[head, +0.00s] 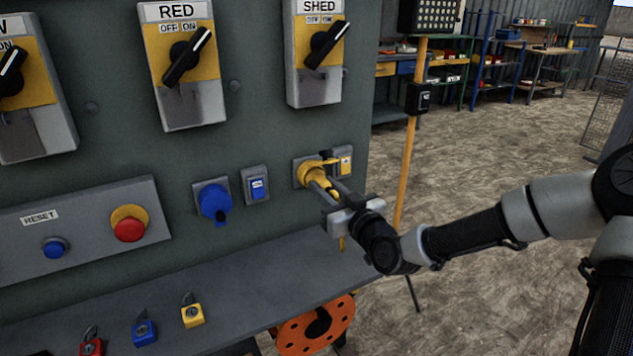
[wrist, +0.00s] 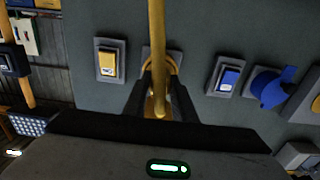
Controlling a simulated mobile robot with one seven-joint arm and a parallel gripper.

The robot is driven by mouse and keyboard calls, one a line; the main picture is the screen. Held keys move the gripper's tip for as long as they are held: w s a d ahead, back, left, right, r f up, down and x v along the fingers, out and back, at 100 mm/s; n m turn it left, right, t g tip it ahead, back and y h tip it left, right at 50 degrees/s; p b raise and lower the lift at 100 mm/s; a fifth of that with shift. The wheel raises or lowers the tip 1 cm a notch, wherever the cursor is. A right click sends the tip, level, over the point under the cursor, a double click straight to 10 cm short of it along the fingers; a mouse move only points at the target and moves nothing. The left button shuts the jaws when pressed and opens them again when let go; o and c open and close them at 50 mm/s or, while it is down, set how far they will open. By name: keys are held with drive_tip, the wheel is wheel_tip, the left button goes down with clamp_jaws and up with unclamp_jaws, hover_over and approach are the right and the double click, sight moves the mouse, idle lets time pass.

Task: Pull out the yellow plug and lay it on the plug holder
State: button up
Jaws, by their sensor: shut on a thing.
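The yellow plug (head: 319,181) is at the yellow socket (head: 305,170) on the right part of the grey-green panel. It points into the socket, and I see no clear gap between them. My gripper (head: 331,184) is shut on the plug from the front right. The wrist view shows the plug (wrist: 160,104) between my two dark fingers (wrist: 160,92), with a yellow cable (wrist: 157,35) running across the picture in front of the socket plate. The fingers hide part of the plug. I cannot make out a plug holder for certain in either view.
A blue plug or cover (head: 214,200) is on the socket to the left. Switches, including RED (head: 186,58) and SHED (head: 317,52), are above. A grey shelf (head: 250,275) below holds several padlocks. An orange disc (head: 313,325) is under it. Floor to the right is open.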

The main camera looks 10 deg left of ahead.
sight(328, 189)
drive_tip(key=shift+d, duration=0.1)
drive_tip(key=shift+p+v, duration=0.35)
drive_tip(key=shift+v, duration=2.2)
drive_tip(key=shift+r, duration=0.1)
